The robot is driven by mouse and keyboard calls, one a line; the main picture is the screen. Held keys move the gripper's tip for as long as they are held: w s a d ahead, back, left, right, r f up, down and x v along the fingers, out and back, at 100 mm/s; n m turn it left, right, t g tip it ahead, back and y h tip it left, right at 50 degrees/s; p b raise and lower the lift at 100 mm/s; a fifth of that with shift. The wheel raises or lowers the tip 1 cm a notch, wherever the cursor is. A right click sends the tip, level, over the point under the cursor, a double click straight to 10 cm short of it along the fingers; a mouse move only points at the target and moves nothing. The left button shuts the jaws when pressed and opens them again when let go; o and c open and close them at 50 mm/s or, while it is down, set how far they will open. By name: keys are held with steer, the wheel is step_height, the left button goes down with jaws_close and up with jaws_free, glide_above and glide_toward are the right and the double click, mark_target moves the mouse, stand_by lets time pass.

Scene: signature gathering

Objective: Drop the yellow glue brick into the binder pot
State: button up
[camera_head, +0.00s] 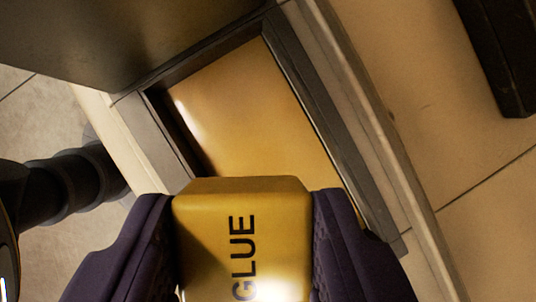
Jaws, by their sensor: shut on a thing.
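My gripper (244,208) has two dark purple padded fingers at the bottom of the view. It is shut on the yellow glue brick (212,245), one finger against each side. The brick is shiny gold-yellow with "GLUE" in black, and its lower part is cut off by the frame. Beyond the brick is a four-sided opening with a dark grey rim (318,115) and a smooth golden-yellow surface inside, which looks like the binder pot. The brick and my fingers hide its near part. I cannot tell how high the brick is above it.
A pale ledge (365,105) runs along the right of the rim. A large dark panel (130,35) covers the upper left. A black cylindrical part (70,185) is at the left. A black bar (500,55) is at the upper right. Tiled floor (480,215) shows at the right.

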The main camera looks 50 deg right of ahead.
steer(key=o, duration=1.2)
steer(key=s+p+v, duration=0.1)
steer(key=p+v, duration=0.2)
steer(key=v, duration=0.3)
steer(key=w+d, duration=0.1)
steer(key=d, duration=0.2)
steer(key=w+d, duration=0.2)
steer(key=d, duration=0.2)
steer(key=w+d+f+p, duration=0.1)
steer(key=w+d, duration=0.1)
steer(key=d, duration=0.2)
